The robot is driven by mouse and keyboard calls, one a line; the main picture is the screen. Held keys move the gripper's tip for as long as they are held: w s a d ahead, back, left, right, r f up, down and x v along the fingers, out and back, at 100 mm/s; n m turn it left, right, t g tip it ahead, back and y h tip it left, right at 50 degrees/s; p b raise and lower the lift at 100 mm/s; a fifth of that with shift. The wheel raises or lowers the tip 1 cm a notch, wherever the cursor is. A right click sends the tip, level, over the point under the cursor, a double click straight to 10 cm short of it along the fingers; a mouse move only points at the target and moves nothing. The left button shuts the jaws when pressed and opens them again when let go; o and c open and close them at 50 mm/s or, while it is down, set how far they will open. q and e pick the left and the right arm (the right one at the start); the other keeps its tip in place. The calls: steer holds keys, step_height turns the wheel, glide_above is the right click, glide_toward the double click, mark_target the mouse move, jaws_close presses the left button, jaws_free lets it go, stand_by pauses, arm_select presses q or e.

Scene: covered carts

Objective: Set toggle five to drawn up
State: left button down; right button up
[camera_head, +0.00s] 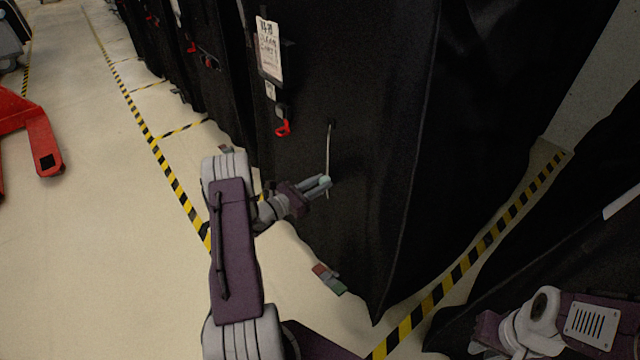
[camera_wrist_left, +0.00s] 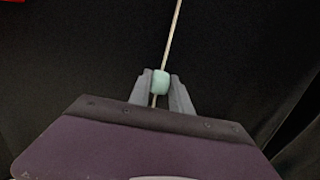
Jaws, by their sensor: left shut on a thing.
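A pale cord (camera_head: 328,150) hangs from a dark point on the front of the black covered cart (camera_head: 390,120). A small mint-green toggle (camera_wrist_left: 160,82) sits on the cord; it also shows in the head view (camera_head: 325,180). My left gripper (camera_head: 322,185) is shut on the toggle, its fingers on either side of it in the left wrist view (camera_wrist_left: 161,90). The cord runs up above the toggle, and a short end shows below it. My right arm shows at the lower right, but its fingertips are not in view.
A red tag (camera_head: 283,128) and a white label (camera_head: 269,48) hang on the cart left of the cord. More black covered carts stand behind at left. Yellow-black tape (camera_head: 180,190) marks the floor. A red forked thing (camera_head: 38,130) stands far left. The floor between is open.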

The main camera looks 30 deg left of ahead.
stand_by(0.3)
arm_select(q)
step_height(320, 180, up, 12)
steer(key=p, duration=0.9)
steer(key=shift+f, duration=0.4)
steer(key=c, duration=1.2)
jaws_free()
steer(key=shift+o, duration=0.2)
steer(key=shift+s+a, duration=0.1)
steer(key=shift+s, duration=0.05)
steer(key=p, duration=0.2)
glide_toward(331, 149)
steer(key=v, duration=0.3)
steer(key=shift+a+f, duration=0.1)
steer(key=shift+f, duration=0.05)
